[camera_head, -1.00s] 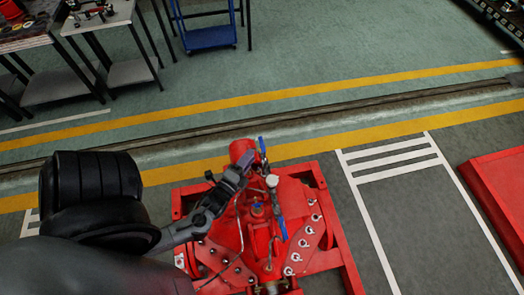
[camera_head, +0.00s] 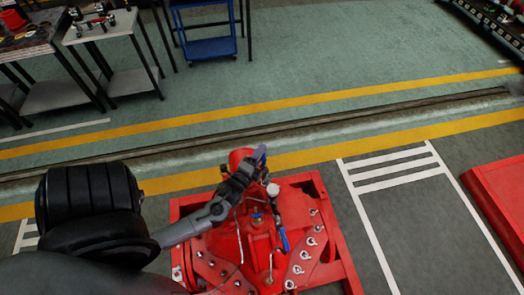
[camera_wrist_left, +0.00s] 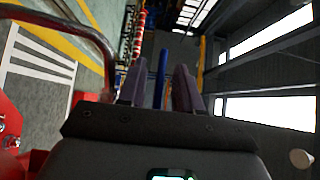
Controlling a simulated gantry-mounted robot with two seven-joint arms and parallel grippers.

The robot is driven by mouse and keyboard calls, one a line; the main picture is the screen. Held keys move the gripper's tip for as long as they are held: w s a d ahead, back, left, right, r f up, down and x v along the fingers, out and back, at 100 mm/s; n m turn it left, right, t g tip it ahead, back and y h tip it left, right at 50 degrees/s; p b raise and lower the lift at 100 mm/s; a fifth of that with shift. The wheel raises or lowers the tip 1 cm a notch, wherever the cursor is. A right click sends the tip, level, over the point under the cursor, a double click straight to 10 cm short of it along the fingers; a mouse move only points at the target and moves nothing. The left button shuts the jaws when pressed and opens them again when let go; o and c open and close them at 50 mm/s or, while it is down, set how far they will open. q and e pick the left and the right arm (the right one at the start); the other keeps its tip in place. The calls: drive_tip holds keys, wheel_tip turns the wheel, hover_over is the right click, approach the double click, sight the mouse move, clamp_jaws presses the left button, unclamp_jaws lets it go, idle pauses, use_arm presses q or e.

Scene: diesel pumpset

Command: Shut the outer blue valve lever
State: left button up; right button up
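The red pumpset (camera_head: 320,225) stands at the lower middle of the head view. My left gripper (camera_head: 258,157) is at its far end, over the outer blue valve lever, and hides most of that lever there. In the left wrist view the blue lever (camera_wrist_left: 160,72) stands upright between the two purple fingers of my left gripper (camera_wrist_left: 158,88). The fingers are apart, with a gap visible on each side of the lever. A second blue lever (camera_head: 284,240) sits nearer on the pumpset. My right gripper is not in view.
A white-topped round fitting (camera_head: 273,190) and piping stand close beside my left gripper. A red block (camera_head: 500,195) lies on the floor at right. Workbenches (camera_head: 110,30) and a blue cart (camera_head: 211,47) stand at the back. The floor between is clear.

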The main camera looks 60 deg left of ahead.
use_arm(q)
drive_tip(key=shift+w+a, duration=0.25)
drive_tip(key=shift+w, duration=0.2)
clamp_jaws()
